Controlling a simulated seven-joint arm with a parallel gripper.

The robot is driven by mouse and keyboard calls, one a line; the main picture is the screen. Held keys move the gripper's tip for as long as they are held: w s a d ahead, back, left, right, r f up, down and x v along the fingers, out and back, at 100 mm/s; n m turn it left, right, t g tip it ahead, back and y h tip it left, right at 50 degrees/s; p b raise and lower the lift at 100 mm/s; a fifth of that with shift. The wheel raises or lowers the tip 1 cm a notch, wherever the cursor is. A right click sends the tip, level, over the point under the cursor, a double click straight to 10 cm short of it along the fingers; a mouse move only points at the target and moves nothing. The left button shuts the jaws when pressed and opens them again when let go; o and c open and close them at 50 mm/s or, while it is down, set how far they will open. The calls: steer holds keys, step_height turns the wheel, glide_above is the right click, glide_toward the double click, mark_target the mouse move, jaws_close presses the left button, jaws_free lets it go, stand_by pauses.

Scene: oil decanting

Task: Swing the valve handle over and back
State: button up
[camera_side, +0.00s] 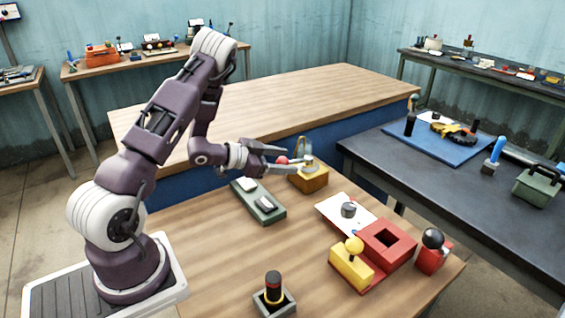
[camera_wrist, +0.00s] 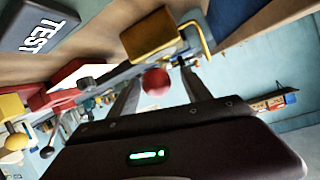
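The valve is an orange-yellow block (camera_side: 308,178) on the wooden bench, with metal fittings on top. A red ball knob (camera_side: 282,160), apparently the end of its handle, shows on the block's left side. The wrist view shows the red knob (camera_wrist: 156,83) too, with the yellow block (camera_wrist: 148,36) and a bent brass-coloured bar (camera_wrist: 196,30) beyond. My gripper (camera_side: 287,160) reaches in from the left, with its fingers spread on either side of the knob. In the wrist view a gap shows between the knob and each finger. The rest of the handle is hard to make out.
A green-grey tray (camera_side: 258,203) lies close below my gripper. A red box (camera_side: 387,243), a yellow block with a ball-topped lever (camera_side: 351,268) and a red block with a black knob (camera_side: 432,256) stand at right. A black-and-red grip (camera_side: 273,288) stands in front. The bench's left-centre is clear.

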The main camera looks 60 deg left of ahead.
steer(key=shift+s, duration=0.15)
steer(key=v, duration=0.7)
steer(key=w+d+t+y, duration=0.1)
steer(key=w+d+y, duration=0.2)
steer(key=w+y, duration=0.55)
steer(key=d+f+g+y, duration=0.2)
steer(key=d+y, duration=0.1)
steer(key=y, duration=0.3)
steer(key=a+f+n+g+y, duration=0.1)
steer(key=a+n+g+y, duration=0.1)
steer(key=a+n, duration=0.2)
steer(key=a, duration=0.3)
steer(key=shift+s+a+g, duration=0.2)
steer(key=shift+s+g, duration=0.05)
steer(key=shift+g, duration=0.05)
steer(key=shift+f, duration=0.1)
